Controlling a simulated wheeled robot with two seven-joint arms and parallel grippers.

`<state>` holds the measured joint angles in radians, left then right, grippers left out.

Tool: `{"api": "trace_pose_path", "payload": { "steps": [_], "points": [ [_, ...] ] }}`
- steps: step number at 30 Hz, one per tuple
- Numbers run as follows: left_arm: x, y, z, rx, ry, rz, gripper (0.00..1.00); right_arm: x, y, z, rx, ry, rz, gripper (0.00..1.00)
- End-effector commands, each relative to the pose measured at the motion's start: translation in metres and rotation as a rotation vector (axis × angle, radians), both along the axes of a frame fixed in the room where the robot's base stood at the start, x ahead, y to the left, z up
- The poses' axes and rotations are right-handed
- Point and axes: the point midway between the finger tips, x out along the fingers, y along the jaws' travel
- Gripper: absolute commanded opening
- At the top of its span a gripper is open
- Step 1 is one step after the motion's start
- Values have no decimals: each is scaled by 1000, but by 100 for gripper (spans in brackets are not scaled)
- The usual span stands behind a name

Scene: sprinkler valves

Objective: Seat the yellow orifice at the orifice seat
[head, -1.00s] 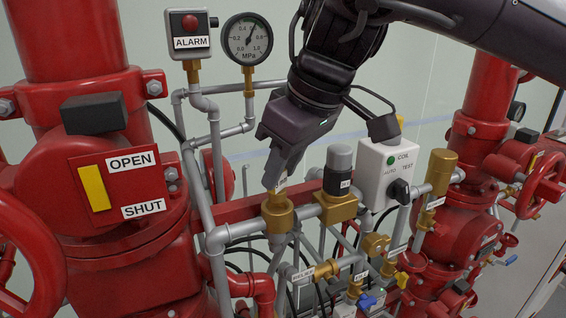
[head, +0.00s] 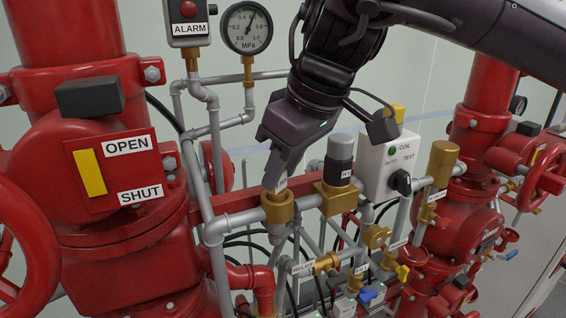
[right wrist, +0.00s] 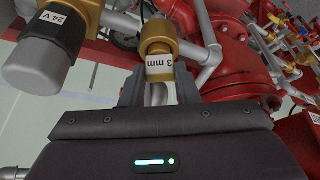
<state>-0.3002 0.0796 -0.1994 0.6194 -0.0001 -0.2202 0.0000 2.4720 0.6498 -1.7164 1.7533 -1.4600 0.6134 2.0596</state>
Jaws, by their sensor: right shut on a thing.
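The orifice seat is a brass fitting (head: 278,208) on the grey pipe, left of the black-topped solenoid valve. It also shows in the right wrist view (right wrist: 157,36). My right gripper (head: 277,182) comes down from above and is shut on the yellow orifice, at the top of the seat. In the right wrist view, the orifice (right wrist: 160,68) shows a white "3 mm" label between the two fingers and lines up with the seat. The fingers hide part of it, so I cannot tell how deep it sits. My left gripper is not in view.
The solenoid valve (head: 338,165) stands close on the right, with a white coil box (head: 392,165) beyond it. A pressure gauge (head: 247,28) and an alarm box (head: 187,20) rise behind left. A big red valve (head: 100,170) fills the left side.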

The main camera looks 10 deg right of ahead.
Motion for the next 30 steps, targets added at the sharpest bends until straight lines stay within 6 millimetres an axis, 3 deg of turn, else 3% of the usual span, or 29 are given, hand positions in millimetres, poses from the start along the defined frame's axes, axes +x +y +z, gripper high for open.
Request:
{"api": "trace_pose_path", "payload": {
  "steps": [8, 9, 14, 23, 30],
  "points": [
    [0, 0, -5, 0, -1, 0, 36, 0, 0, -8, 1, -1, 0, 6],
    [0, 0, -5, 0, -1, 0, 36, 0, 0, -7, 1, -1, 0, 32],
    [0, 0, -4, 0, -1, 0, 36, 0, 0, -6, 1, -1, 0, 53],
    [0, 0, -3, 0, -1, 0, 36, 0, 0, -5, -1, -1, 0, 54],
    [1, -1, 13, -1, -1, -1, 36, -4, -3, 10, 0, -1, 0, 54]
  ]
}}
